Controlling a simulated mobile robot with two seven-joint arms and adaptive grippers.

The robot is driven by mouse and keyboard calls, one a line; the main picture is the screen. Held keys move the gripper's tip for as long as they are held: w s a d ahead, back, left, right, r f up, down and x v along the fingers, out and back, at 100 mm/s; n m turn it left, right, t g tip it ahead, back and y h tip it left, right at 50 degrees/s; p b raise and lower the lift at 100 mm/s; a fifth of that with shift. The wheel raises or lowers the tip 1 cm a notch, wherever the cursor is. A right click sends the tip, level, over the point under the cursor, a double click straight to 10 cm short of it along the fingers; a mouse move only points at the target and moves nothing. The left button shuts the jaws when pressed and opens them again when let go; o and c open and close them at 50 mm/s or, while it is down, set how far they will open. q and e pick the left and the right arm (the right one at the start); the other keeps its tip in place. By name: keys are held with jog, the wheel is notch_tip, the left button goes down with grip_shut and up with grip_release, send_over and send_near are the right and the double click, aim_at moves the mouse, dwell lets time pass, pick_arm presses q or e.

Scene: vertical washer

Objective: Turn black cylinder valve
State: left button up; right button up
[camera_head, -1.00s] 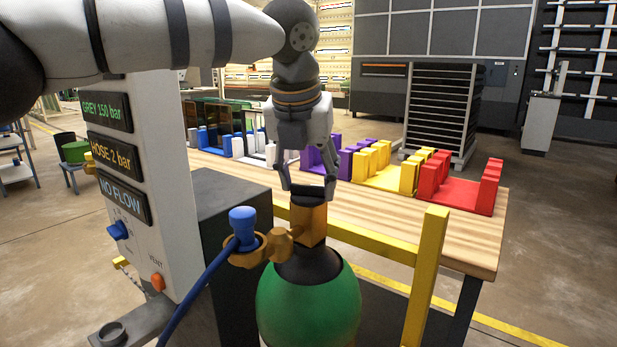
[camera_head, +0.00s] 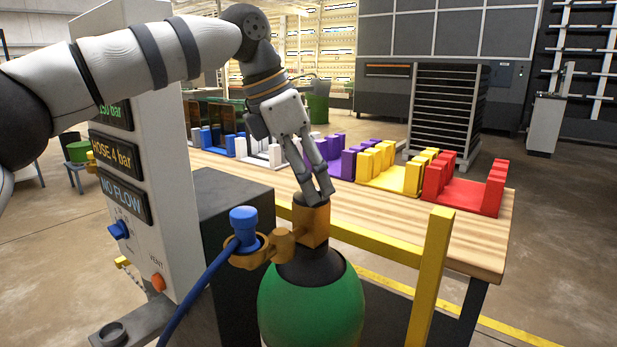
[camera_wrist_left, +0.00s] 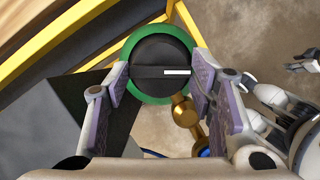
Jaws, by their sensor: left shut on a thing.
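The black cylinder valve (camera_wrist_left: 150,71) shows in the left wrist view as a dark round top with a raised bar and a white mark pointing right. The green cylinder (camera_head: 312,305) stands upright below a brass valve body (camera_head: 315,224). My left gripper (camera_head: 317,198) reaches down at a tilt and is shut on the black valve at the top of the brass body. Its fingers largely hide the valve in the head view. In the left wrist view its two pads flank the valve. A gripper-like part, apparently my right gripper (camera_wrist_left: 301,63), shows at that view's right edge.
A blue hose (camera_head: 205,280) with a blue fitting joins the brass side branch. The panel (camera_head: 170,190) stands left, reading HOSE 4 bar and NO FLOW. A yellow frame (camera_head: 428,270) rises close right of the cylinder. A wooden table (camera_head: 455,235) with coloured racks lies behind.

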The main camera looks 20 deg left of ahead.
pick_arm(q)
jog(key=shift+w+f+m+g, duration=0.1)
jog(key=shift+m+g, duration=0.3)
jog(key=shift+m, duration=0.8)
jog(key=shift+m+b, duration=0.3)
jog(key=o, duration=1.2)
jog(key=shift+c, duration=0.2)
jog(key=shift+h, duration=0.3)
jog(key=v, duration=1.2)
